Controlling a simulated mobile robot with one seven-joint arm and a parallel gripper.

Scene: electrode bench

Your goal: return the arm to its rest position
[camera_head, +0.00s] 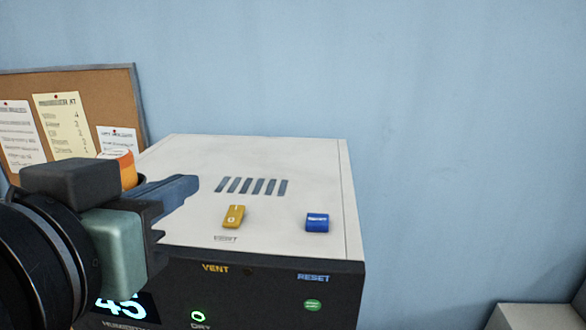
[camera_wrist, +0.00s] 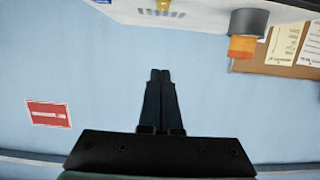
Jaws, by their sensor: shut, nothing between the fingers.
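My gripper (camera_head: 194,184) is at the left of the head view, in front of the white-topped box (camera_head: 300,165), its fingers pointing right. In the wrist view my gripper (camera_wrist: 160,76) shows its two dark fingers together with nothing between them. The fingers look apart from the box's yellow rocker switch (camera_head: 233,217) and blue RESET button (camera_head: 317,222). My arm comes in from the lower left and hides part of the box's front and left side.
The box's dark front (camera_head: 270,290) has a display reading 45 and green lights. An orange lamp (camera_wrist: 241,46) on a grey base is partly behind my gripper. A corkboard (camera_head: 95,95) and a red sign (camera_wrist: 48,114) are on the blue wall. A pale block (camera_head: 535,316) stands lower right.

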